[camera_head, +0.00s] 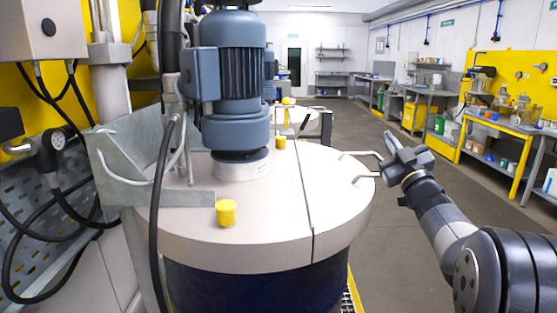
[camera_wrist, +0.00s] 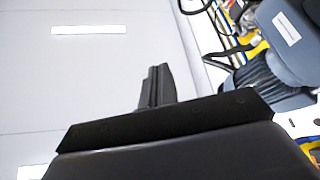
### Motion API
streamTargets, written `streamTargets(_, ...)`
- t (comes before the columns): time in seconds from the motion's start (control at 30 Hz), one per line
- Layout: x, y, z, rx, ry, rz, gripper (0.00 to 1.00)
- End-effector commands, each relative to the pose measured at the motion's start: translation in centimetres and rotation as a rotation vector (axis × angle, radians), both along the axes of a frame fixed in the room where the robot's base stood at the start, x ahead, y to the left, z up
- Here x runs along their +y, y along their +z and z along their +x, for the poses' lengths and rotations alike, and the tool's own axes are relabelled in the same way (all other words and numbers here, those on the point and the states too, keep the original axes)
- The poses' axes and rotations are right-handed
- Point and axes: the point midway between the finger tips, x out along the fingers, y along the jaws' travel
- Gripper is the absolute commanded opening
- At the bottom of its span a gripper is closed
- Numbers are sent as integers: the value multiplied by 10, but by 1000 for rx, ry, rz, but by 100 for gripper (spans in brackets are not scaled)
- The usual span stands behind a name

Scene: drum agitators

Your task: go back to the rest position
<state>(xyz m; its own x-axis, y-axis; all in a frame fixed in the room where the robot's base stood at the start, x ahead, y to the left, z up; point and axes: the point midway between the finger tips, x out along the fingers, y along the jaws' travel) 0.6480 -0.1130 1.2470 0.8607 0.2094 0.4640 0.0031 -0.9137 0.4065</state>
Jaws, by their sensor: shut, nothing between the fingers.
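My gripper (camera_head: 391,142) is raised at the right of the drum lid, close to the lid's handle in the head view. In the wrist view my gripper (camera_wrist: 155,75) shows its fingers together with nothing between them, pointing up toward the ceiling. The lid handle (camera_head: 350,155) is a bent metal bar at the lid's right edge. From this angle I cannot tell whether the gripper touches it; it looks apart. The drum lid (camera_head: 270,225) is pale, round and lies flat on the dark drum, with a seam across it.
A blue agitator motor (camera_head: 240,75) stands on the lid and also shows in the wrist view (camera_wrist: 265,85). A yellow cap (camera_head: 226,213) sits near the lid's front. Hoses and a metal bracket (camera_head: 110,170) are at left. Workbenches (camera_head: 500,125) line the right; the floor between is clear.

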Motion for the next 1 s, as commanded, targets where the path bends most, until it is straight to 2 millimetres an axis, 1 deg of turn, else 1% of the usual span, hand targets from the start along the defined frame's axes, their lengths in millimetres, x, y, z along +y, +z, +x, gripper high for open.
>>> streamTargets(0.03,3,11,0,-1,0,-22,0)
streamTargets(0.27,19,34,0,-1,1,-141,0)
streamTargets(0.57,46,63,0,-4,1,-309,0)
streamTargets(0.87,82,89,0,-3,2,-499,0)
streamTargets(1.0,104,100,-1,-4,3,-601,0)
